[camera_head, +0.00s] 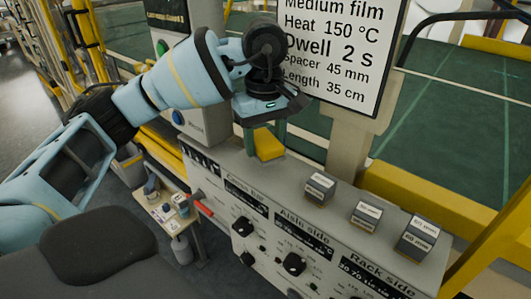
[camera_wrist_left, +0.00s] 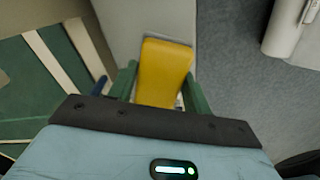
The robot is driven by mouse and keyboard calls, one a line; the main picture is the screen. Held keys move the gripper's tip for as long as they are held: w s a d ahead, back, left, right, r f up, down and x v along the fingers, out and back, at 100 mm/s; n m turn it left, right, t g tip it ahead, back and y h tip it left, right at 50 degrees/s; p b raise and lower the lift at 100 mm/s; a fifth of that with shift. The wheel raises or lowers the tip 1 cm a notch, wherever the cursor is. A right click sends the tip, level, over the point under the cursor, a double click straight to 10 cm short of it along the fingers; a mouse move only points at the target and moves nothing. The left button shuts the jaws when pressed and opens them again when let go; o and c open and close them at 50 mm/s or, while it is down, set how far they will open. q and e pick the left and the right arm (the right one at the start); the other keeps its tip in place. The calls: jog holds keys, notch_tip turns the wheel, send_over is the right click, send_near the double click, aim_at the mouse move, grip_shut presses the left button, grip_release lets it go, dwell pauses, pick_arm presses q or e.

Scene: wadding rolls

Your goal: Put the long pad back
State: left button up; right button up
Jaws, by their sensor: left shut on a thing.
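My left gripper (camera_head: 264,138) points down over the far left end of the grey console, its green fingers shut on a yellow pad (camera_head: 269,147). In the left wrist view the yellow pad (camera_wrist_left: 165,68) sits between the two green fingers (camera_wrist_left: 160,84), with its long side running away from the wrist. I cannot tell whether the pad touches the console top. Three small blocks with dark, labelled tops stand in a row on the console: a left one (camera_head: 319,188), a middle one (camera_head: 366,216) and a right one (camera_head: 418,239). My right gripper is not in view.
The grey console (camera_head: 290,190) has knobs and dark label strips on its sloped front. A white sign (camera_head: 345,50) on a post stands behind it. A small side table (camera_head: 170,208) with several items is at left. Yellow rails (camera_head: 440,215) run behind the console.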

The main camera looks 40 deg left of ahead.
pick_arm(q)
notch_tip(320, 180, down, 3)
jog(key=shift+r, duration=0.1)
jog(key=shift+w+f+p, duration=0.15)
jog(key=shift+f+p, duration=0.2)
jog(key=shift+f, duration=0.2)
jog(key=shift+f, duration=0.15)
jog(key=o, duration=0.9)
jog(key=shift+o, duration=0.2)
